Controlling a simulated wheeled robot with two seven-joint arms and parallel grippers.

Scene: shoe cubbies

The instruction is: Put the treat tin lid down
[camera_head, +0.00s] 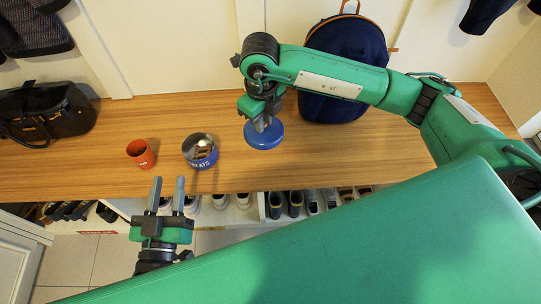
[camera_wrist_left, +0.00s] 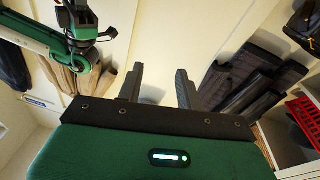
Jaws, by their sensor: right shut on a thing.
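The blue treat tin lid (camera_head: 264,134) is a round disc held in my right gripper (camera_head: 262,120), just over the wooden bench top. I cannot tell whether the lid touches the wood. The treat tin (camera_head: 201,158) stands open to the left of the lid, with a shiny inside and "TREATS" lettering on its blue side. My left gripper (camera_head: 172,188) is open and empty in front of the bench's front edge. The left wrist view shows its two fingers (camera_wrist_left: 160,85) apart with nothing between them.
A red cup (camera_head: 141,153) stands left of the tin. A black bag (camera_head: 47,113) lies at the bench's left end, and a dark blue backpack (camera_head: 343,60) stands at the back behind my right arm. Shoes (camera_head: 295,203) fill cubbies below. Bench top (camera_head: 330,150) right of the lid is clear.

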